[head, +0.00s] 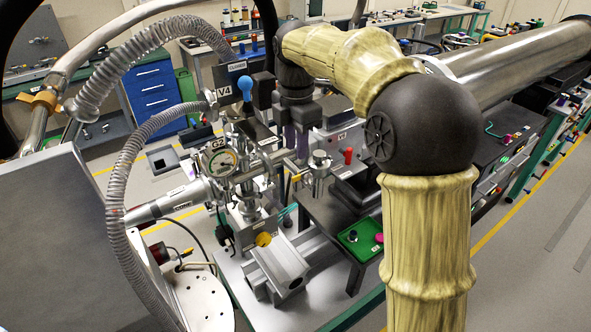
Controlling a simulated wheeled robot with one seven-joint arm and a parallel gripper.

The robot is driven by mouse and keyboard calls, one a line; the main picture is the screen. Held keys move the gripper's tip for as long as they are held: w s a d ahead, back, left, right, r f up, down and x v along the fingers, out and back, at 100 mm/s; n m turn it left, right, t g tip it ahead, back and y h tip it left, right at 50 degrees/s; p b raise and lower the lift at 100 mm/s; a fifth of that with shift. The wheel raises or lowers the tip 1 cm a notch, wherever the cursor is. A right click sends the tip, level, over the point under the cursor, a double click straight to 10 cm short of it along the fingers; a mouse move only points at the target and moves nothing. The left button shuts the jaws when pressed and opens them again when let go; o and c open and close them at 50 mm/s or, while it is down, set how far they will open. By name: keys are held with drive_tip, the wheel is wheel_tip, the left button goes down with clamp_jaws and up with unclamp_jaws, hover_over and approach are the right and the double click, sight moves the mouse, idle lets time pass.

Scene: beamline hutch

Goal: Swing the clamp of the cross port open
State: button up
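The cross port is part of a cluster of steel vacuum fittings (248,178) in the middle of the head view, beside a round gauge marked G2 (220,160). Its clamp is too small and crowded among the fittings for me to tell whether it is open or shut. My arm comes in from the lower right and bends over to the left. My gripper (298,142) hangs down just right of and behind the fittings, pointing downward. Its fingertips are partly lost among the metal parts, so I cannot tell its opening or whether it touches anything.
Ribbed hoses (122,190) arch on the left. A green tray (359,238) lies to the right. A large steel pipe (510,58) runs behind. Open floor lies at the far right.

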sight(314, 174)
wheel_tip(314, 174, down, 8)
drive_tip(key=shift+f+p, duration=0.1)
drive_tip(key=shift+p, duration=0.45)
drive_tip(key=shift+c, duration=0.2)
clamp_jaws()
